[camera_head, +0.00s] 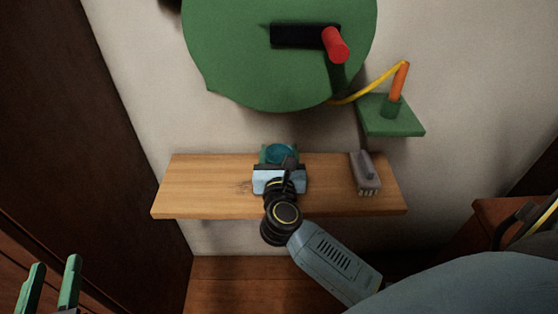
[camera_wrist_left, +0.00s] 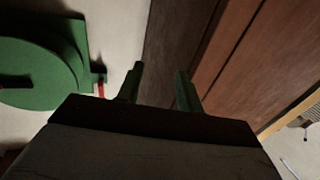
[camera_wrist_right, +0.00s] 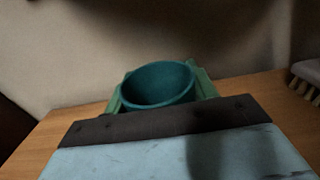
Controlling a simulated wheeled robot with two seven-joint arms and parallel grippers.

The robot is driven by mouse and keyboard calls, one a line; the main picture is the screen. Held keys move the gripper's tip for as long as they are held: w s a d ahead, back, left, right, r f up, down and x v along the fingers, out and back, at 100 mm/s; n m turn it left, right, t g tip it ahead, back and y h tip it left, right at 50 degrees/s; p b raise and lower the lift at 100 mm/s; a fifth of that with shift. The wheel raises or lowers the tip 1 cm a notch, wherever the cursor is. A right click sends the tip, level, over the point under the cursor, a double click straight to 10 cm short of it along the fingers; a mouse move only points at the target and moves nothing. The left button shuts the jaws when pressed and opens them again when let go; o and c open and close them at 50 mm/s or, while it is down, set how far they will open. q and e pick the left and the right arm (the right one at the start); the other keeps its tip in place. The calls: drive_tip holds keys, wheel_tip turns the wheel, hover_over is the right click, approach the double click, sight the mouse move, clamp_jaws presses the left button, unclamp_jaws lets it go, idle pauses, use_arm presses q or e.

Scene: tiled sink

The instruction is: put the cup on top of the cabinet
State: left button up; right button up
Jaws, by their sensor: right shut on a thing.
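The teal cup (camera_head: 281,152) is at the back of a wooden shelf on the wall. It also shows in the right wrist view (camera_wrist_right: 158,84), nearly upright with its open rim up. My right gripper (camera_head: 280,157) is shut on the cup, with a green finger at either side of it. Its body hides the cup's lower part, so I cannot tell whether the cup touches the shelf. My left gripper (camera_head: 50,285) is open and empty at the lower left. Its two green fingers (camera_wrist_left: 159,85) stand apart in the left wrist view. I cannot tell which surface is the cabinet.
The wooden shelf (camera_head: 200,185) is bare on its left. Above are a large green disc (camera_head: 240,70) with a red-handled crank and a small green bracket (camera_head: 390,118). A brown wooden box (camera_head: 495,215) is at the right.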

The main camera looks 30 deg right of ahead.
use_arm(q)
drive_tip(key=shift+s+d+r+t+h, duration=0.1)
drive_tip(key=shift+d+r+t+h, duration=0.1)
drive_tip(key=shift+r+t, duration=0.45)
drive_tip(key=shift+s+d+r+t+h, duration=0.1)
drive_tip(key=shift+r+t+h, duration=0.15)
drive_tip(key=shift+r, duration=0.65)
use_arm(e)
drive_tip(key=shift+f, duration=0.6)
use_arm(q)
drive_tip(key=shift+r+b, duration=0.1)
drive_tip(key=shift+b, duration=0.2)
use_arm(e)
drive_tip(key=shift+f, duration=0.1)
use_arm(q)
drive_tip(key=shift+r+t, duration=0.2)
drive_tip(key=shift+t, duration=0.1)
use_arm(e)
drive_tip(key=o, duration=1)
drive_tip(key=shift+f, duration=0.1)
